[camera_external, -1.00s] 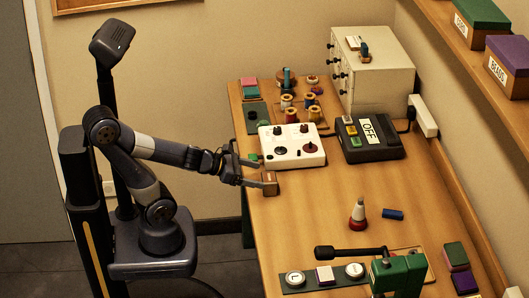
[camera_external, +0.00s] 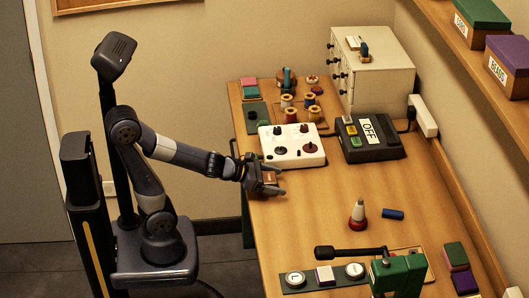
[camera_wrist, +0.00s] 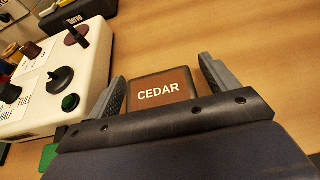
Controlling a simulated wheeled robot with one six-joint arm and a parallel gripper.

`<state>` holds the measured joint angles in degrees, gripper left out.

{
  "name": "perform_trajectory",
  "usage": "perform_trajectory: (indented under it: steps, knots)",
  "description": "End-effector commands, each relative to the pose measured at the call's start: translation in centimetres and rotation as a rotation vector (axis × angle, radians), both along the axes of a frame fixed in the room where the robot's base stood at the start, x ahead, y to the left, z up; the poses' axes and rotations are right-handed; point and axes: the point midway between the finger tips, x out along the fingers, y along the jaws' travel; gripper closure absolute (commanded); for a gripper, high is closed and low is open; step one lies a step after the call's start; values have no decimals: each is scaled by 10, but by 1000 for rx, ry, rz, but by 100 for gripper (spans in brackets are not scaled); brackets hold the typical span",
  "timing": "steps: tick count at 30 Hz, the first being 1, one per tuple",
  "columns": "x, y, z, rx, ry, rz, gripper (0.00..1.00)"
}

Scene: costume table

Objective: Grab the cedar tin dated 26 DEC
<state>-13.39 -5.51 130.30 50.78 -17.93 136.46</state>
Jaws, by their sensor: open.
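A small brown tin (camera_wrist: 160,89) labelled CEDAR lies between the two fingers of my gripper (camera_wrist: 165,85) in the wrist view. No date shows on the part of it I can see. In the external view the tin (camera_external: 268,178) sits near the table's left edge, partly covered by my gripper (camera_external: 272,181). The jaws are open, one finger on each side of the tin. The tin's near end is hidden behind the gripper body.
A white control box (camera_external: 292,146) with dark knobs stands just behind the tin, close to my gripper. The table between is clear.

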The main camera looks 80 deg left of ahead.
Motion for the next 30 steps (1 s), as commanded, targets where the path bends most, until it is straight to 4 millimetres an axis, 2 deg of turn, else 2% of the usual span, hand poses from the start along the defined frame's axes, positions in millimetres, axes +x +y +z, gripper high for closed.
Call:
perform_trajectory:
  steps: [4, 22, 30]
  knots:
    - [0, 0, 1, 0, 0, 0, 19]
    - [-1, 0, 1, 0, 0, 0, 68]
    - [0, 0, 4, 1, -1, 0, 68]
